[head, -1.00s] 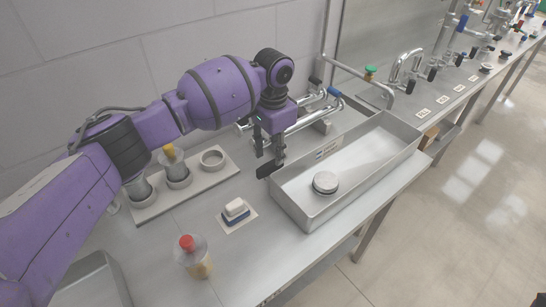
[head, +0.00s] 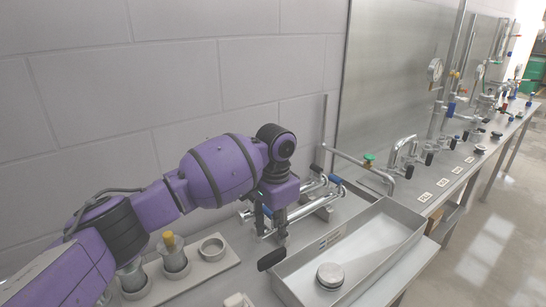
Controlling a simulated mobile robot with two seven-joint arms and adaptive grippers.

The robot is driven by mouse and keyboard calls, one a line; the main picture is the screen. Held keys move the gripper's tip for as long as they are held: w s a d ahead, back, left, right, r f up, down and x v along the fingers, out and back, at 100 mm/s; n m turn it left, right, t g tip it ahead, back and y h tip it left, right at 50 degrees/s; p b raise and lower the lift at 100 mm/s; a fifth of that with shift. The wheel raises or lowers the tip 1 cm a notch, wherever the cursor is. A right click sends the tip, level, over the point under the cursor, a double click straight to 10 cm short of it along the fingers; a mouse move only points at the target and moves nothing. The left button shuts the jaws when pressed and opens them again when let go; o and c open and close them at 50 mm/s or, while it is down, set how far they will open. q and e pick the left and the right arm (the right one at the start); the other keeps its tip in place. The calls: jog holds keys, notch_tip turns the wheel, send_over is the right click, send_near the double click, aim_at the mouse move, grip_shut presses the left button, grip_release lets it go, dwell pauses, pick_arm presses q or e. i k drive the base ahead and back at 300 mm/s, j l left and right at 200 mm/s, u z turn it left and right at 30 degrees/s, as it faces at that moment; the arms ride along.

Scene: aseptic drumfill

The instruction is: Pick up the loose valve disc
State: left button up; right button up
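A round metal disc (head: 330,275), which looks like the loose valve disc, lies flat in the steel tray (head: 408,240), near its front left end. My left gripper (head: 272,252) points down just outside the tray's left end, to the left of the disc and apart from it. Its dark fingers overlap in this view, so I cannot tell how far apart they are. Nothing is visibly held. My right gripper is not in view.
Polished pipes (head: 318,200) and a pipe with a green knob (head: 369,158) stand behind the tray. At left a pale rack (head: 222,268) holds cups, one with a yellow-topped item (head: 169,240). A wall runs behind the bench.

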aim_at(330, 275)
jog(key=k, duration=1)
